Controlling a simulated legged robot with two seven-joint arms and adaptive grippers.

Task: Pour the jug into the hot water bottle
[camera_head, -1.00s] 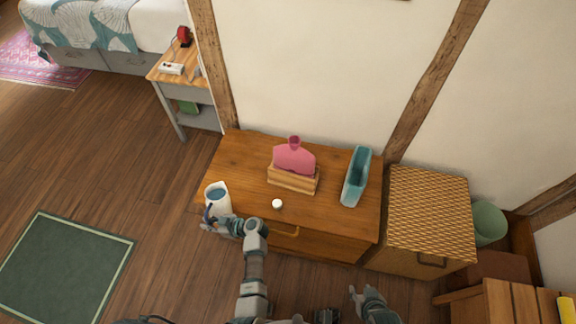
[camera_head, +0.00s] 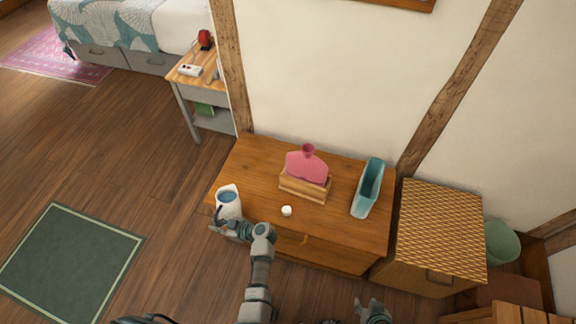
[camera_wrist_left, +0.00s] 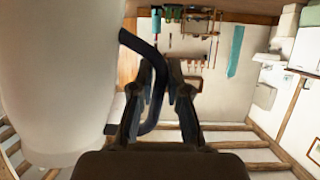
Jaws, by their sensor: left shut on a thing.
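The white jug (camera_head: 229,205) stands upright at the left front edge of the wooden chest, with blue liquid showing inside its mouth. My left gripper (camera_head: 226,229) is at its near side, shut on the dark handle. In the left wrist view the jug (camera_wrist_left: 60,75) fills the left side and its dark handle (camera_wrist_left: 152,70) passes between my fingers. The pink hot water bottle (camera_head: 306,167) stands upright in a wooden holder (camera_head: 303,188), its neck up. A small white cap (camera_head: 287,211) lies in front of it. My right gripper (camera_head: 374,312) is low at the bottom edge; its fingers are unclear.
A teal open container (camera_head: 368,188) stands on the right of the chest (camera_head: 258,158). A wicker hamper (camera_head: 440,228) is beside the chest on the right. The wall is close behind. The chest top between jug and holder is clear.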

